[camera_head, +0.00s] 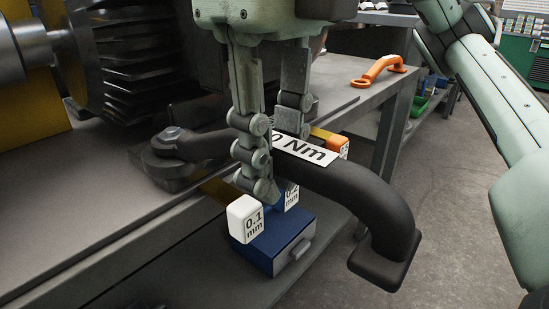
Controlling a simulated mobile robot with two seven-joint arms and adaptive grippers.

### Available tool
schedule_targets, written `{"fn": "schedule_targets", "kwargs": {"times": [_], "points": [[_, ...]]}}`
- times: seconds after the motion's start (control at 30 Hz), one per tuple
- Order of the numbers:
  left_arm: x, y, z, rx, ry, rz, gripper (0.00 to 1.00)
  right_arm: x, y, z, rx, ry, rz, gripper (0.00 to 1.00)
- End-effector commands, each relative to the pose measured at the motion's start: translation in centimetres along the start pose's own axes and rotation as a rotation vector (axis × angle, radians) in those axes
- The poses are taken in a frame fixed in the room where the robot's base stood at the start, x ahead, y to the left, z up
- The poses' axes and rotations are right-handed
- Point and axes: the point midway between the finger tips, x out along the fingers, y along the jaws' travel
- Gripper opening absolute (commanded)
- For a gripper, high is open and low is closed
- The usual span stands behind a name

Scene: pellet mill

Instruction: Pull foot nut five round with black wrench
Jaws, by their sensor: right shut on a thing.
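The black wrench (350,190) has a thick curved handle with a white label ending in "0 Nm". Its head is at the left, at a dark foot nut (172,133) on the machine's bench edge. The head appears to sit around the nut, but I cannot see how fully. No number shows on the nut. My right gripper (285,165) comes down from above and is shut on the wrench's shaft beside the label, with one finger in front and the other behind. The fingers hide part of the shaft. My left gripper is not in view.
Feeler gauges with a white 0.1 mm block (244,219), a 0.2 mm block (291,196) and an orange block (337,146) lie below and behind the wrench, near a blue box (270,243). An orange wrench (379,70) lies on the rear bench. Open floor (455,190) lies right.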

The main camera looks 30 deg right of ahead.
Motion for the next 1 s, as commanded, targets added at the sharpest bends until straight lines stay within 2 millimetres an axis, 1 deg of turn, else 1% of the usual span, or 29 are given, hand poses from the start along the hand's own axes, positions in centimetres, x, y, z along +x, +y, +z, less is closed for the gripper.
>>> {"fn": "schedule_targets", "kwargs": {"times": [0.3,0.77,1.0], "points": [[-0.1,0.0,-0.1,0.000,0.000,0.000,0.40,-0.1,1.9,0.1,0.123,-0.002,-0.001,0.00],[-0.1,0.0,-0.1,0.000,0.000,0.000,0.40,-0.1,2.3,0.2,0.156,-0.002,0.000,0.00],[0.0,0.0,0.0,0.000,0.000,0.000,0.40,0.0,3.7,0.5,0.248,-0.002,-0.002,0.00]]}}
